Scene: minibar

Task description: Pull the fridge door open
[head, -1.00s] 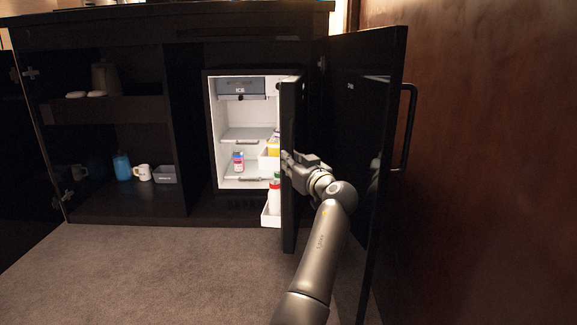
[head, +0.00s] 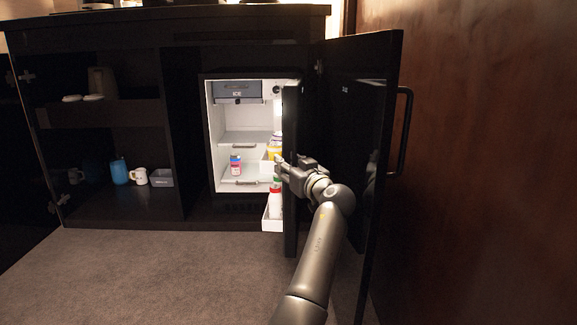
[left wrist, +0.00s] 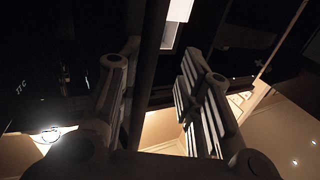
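The fridge (head: 211,135) has a white lit interior. Its dark door (head: 290,228) stands wide open, seen nearly edge-on, hinged at the right. My left gripper (head: 280,167) is at the door's free edge, its fingertips reaching past the edge toward the inner side. In the left wrist view the two fingers (left wrist: 157,90) are spread apart, with a dark upright band, apparently the door edge (left wrist: 150,75), between them. A gap shows beside the right finger; whether the left finger touches the door is unclear. My right gripper is in neither view.
The dark cabinet door (head: 385,150) stands open on the right, close to my left arm. A white door shelf (head: 272,222) holds bottles. A can (head: 235,165) stands inside the fridge. Open shelves on the left hold a blue cup (head: 119,172) and mugs. The carpet (head: 150,270) is clear.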

